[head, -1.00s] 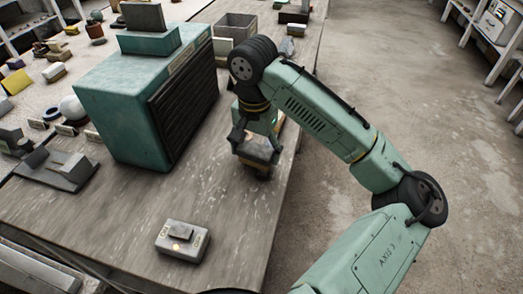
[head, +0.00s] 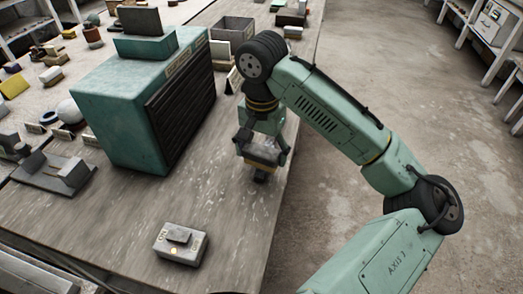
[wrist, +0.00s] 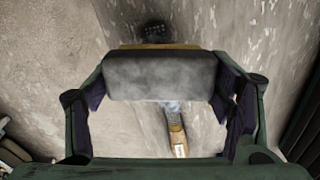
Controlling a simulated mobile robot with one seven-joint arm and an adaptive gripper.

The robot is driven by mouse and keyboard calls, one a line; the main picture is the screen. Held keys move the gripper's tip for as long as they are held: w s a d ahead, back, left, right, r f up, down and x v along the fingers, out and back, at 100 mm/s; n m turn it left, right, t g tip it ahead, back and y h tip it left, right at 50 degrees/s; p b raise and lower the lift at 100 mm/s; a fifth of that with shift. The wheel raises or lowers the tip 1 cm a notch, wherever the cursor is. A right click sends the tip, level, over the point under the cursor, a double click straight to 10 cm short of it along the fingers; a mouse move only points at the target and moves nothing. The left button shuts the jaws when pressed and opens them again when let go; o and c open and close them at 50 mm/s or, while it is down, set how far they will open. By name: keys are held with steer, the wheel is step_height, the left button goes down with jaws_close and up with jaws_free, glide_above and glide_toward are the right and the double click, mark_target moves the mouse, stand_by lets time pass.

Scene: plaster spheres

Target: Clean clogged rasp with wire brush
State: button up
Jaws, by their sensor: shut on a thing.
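My gripper (head: 262,154) is over the table's right side, shut on a grey block-shaped thing (wrist: 160,77) with a yellowish-brown strip along its far edge. I cannot tell for sure whether this is the wire brush. In the wrist view the fingers stand at its left and right ends. A dark textured patch (wrist: 154,31) shows just beyond it, its nature unclear. A slim thing with a wooden handle and pale label (wrist: 177,136) shows below the block, between the fingers. It may be the rasp; its upper end is hidden behind the block.
A large teal box with a black ribbed side (head: 120,100) stands left of my gripper. A small grey switch box (head: 181,243) sits near the table's front. A grey bin (head: 232,29) stands behind. The table (head: 215,195) between switch box and gripper is clear.

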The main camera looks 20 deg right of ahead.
steer(key=shift+r, duration=1.15)
steer(key=shift+s+a+r, duration=0.1)
steer(key=shift+s+r, duration=0.05)
steer(key=shift+r, duration=1.85)
